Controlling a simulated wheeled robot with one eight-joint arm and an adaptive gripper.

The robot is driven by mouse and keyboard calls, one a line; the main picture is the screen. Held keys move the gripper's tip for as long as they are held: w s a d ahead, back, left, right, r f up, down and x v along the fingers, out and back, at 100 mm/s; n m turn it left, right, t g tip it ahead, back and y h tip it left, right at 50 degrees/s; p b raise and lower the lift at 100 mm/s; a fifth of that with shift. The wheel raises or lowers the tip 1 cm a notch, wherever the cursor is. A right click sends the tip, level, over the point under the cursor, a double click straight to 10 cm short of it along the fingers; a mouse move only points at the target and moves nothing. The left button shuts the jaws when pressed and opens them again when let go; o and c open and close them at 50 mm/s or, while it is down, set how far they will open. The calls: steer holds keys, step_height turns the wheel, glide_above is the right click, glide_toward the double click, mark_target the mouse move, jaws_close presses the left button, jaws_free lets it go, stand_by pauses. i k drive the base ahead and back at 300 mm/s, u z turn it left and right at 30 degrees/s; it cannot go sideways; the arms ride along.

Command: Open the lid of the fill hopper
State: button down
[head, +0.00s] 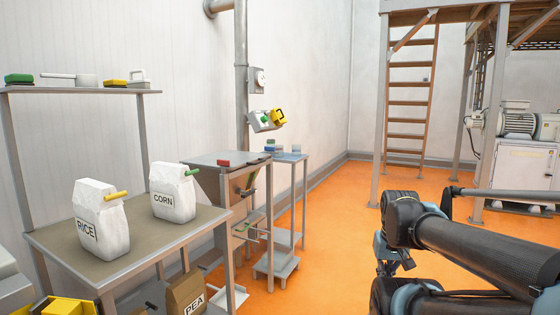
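My dark arm reaches in from the lower right. The end of it that seems to be my gripper (394,264) hangs small and dark below the front joint, over the orange floor. It is partly hidden by my own arm links, and I cannot tell whether its fingers are apart. No object shows in it.
A table (60,237) at left holds bags of rice (101,232) and corn (174,204); a pea bag (186,294) stands lower. Behind are a shelf (60,90) and small tables (203,160). A ladder (410,102), platform and motor machine (524,165) stand right. Mid-floor is clear.

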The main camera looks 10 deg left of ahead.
mark_target(237, 159)
steer(key=z, duration=0.1)
steer(key=i, duration=1.05)
steer(key=u, duration=0.2)
